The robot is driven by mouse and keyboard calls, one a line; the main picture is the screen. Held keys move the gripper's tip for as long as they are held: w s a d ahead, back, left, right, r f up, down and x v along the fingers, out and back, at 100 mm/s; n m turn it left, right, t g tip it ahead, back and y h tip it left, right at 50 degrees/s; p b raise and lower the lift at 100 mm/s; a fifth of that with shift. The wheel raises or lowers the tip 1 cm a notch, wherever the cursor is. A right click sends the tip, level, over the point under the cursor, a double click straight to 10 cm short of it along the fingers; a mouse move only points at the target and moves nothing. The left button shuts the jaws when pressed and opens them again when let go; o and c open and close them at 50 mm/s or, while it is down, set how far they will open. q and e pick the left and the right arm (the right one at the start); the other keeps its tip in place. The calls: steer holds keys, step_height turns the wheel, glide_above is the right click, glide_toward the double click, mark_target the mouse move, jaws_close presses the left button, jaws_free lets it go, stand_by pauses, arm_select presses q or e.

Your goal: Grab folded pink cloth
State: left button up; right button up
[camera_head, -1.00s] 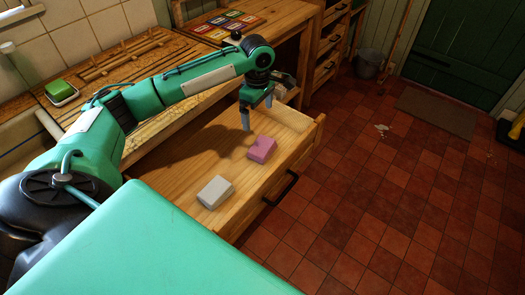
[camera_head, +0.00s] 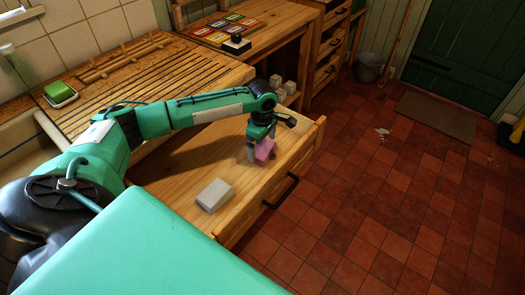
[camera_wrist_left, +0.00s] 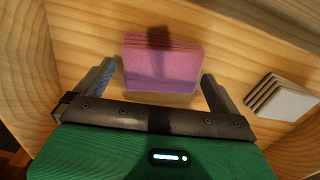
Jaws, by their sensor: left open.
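The folded pink cloth (camera_head: 265,150) lies on the wooden bottom of an open drawer (camera_head: 185,178) in the head view. In the left wrist view the pink cloth (camera_wrist_left: 163,63) sits ahead of and between the two fingers, with a gap on each side. My left gripper (camera_head: 256,156) is low over the cloth, pointing down. Its fingers (camera_wrist_left: 160,85) are spread in the wrist view and hold nothing. In the head view the gripper partly hides the cloth. My right gripper does not show in any frame.
A folded whitish cloth (camera_head: 215,195) lies in the same drawer; it also shows in the wrist view (camera_wrist_left: 283,98). The drawer's front with a black handle (camera_head: 281,190) stands on the right. A slatted wooden counter (camera_head: 150,80) with a green sponge (camera_head: 60,92) is behind.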

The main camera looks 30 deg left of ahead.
arm_select(q)
step_height(320, 180, down, 2)
steer(key=shift+f, duration=0.2)
steer(key=c, duration=0.7)
steer(key=shift+r, duration=0.15)
